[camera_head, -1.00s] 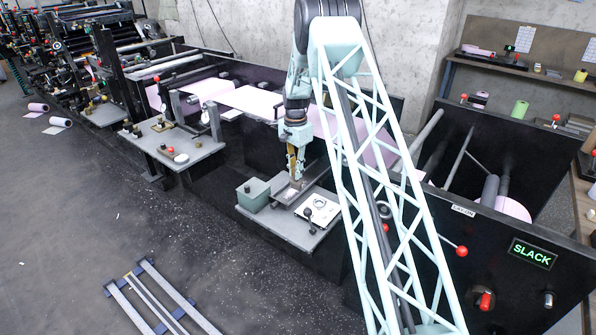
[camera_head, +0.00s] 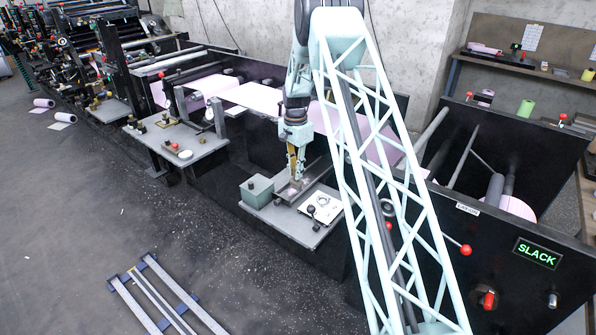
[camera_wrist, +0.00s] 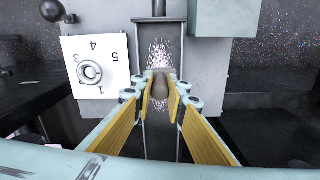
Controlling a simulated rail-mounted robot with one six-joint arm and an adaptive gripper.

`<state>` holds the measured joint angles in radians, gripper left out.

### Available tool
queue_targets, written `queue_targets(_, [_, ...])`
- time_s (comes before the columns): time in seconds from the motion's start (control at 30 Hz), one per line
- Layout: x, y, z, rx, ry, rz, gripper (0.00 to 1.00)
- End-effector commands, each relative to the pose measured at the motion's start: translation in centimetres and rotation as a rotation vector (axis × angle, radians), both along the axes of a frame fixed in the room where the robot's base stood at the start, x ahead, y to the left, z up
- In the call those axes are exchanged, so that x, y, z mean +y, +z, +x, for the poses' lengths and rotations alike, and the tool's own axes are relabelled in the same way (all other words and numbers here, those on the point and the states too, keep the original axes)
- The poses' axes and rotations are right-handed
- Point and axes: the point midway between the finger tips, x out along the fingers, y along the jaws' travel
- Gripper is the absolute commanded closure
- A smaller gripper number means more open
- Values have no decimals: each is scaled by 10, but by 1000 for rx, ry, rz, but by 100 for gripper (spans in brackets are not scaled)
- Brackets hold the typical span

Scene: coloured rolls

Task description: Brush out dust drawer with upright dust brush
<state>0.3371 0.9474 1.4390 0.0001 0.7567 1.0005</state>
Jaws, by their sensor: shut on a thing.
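My gripper (camera_wrist: 161,92) is shut on the brown, rounded handle of the dust brush (camera_wrist: 161,86), seen from above in the wrist view. Its yellow-padded fingers sit on either side of the handle. The bristles are hidden below. The dust drawer (camera_wrist: 158,20) is a narrow grey tray with a dark handle at its end. Pale pinkish dust (camera_wrist: 159,52) is scattered inside it, beyond and around the brush. In the head view my gripper (camera_head: 296,172) points down over the drawer (camera_head: 283,196). Whether the bristles touch the drawer floor cannot be told.
A grey-green box (camera_head: 257,191) stands left of the drawer, and it shows at the upper right in the wrist view (camera_wrist: 222,18). A white numbered dial plate (camera_head: 321,207) and a black knob (camera_head: 310,210) lie on the drawer's other side. A black machine panel stands behind.

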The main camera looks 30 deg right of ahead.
Motion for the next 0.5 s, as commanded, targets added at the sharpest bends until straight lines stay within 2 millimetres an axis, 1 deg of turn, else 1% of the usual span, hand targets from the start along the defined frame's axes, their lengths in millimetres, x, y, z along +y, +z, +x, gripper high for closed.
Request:
queue_targets(0.2, [12,-1,-5,2,0,1,98])
queue_targets(0.5, [17,1,-7,0,-1,0,98])
